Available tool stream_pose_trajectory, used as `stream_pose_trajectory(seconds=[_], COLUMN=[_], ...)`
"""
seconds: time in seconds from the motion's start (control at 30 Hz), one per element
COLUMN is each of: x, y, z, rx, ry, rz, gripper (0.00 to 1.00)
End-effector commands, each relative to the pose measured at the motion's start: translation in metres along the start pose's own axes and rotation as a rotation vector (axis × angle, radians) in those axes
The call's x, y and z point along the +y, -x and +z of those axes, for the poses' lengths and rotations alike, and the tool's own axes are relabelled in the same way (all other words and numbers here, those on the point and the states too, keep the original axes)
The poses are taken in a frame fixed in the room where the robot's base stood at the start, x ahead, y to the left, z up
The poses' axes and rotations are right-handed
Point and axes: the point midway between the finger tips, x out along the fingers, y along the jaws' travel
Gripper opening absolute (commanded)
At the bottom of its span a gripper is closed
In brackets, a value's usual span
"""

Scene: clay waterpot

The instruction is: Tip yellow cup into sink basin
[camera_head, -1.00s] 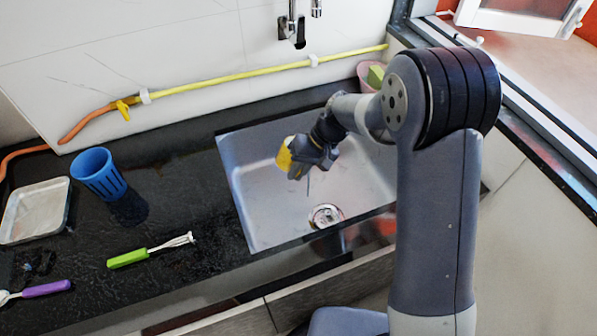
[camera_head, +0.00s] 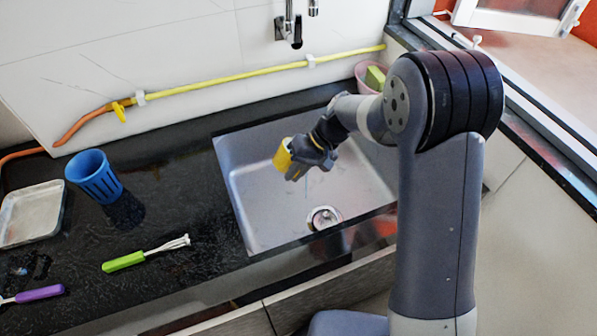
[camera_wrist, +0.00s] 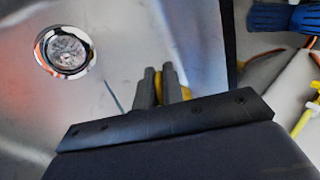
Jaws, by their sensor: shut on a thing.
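The yellow cup (camera_head: 283,155) is held in my gripper (camera_head: 299,163) above the sink basin (camera_head: 258,207). The cup lies tilted on its side, with its body toward the left in the head view. In the wrist view my gripper's fingers (camera_wrist: 158,84) are close together, and a small part of the yellow cup (camera_wrist: 172,84) shows behind them. A thin bluish streak hangs below the cup in the head view; I cannot tell if it is water. The round drain (camera_head: 324,218) in the basin also shows in the wrist view (camera_wrist: 65,51). The cup's inside is hidden.
A blue slotted cup (camera_head: 95,176), a white tray (camera_head: 33,213), a green-handled utensil (camera_head: 140,255) and a purple-handled one (camera_head: 38,294) lie left on the dark counter. A tap (camera_head: 289,22) hangs behind the basin. A pink bowl with a sponge (camera_head: 371,76) stands at the back right.

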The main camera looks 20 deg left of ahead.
Motion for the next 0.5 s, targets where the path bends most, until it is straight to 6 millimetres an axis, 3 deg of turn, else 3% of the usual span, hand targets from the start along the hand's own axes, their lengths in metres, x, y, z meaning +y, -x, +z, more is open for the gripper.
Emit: stream_pose_trajectory(seconds=[0.5], x=[-0.0001], y=[0.0001], z=[-0.0004], rx=[0.002], ry=[0.001], rz=[-0.063], gripper=[0.00])
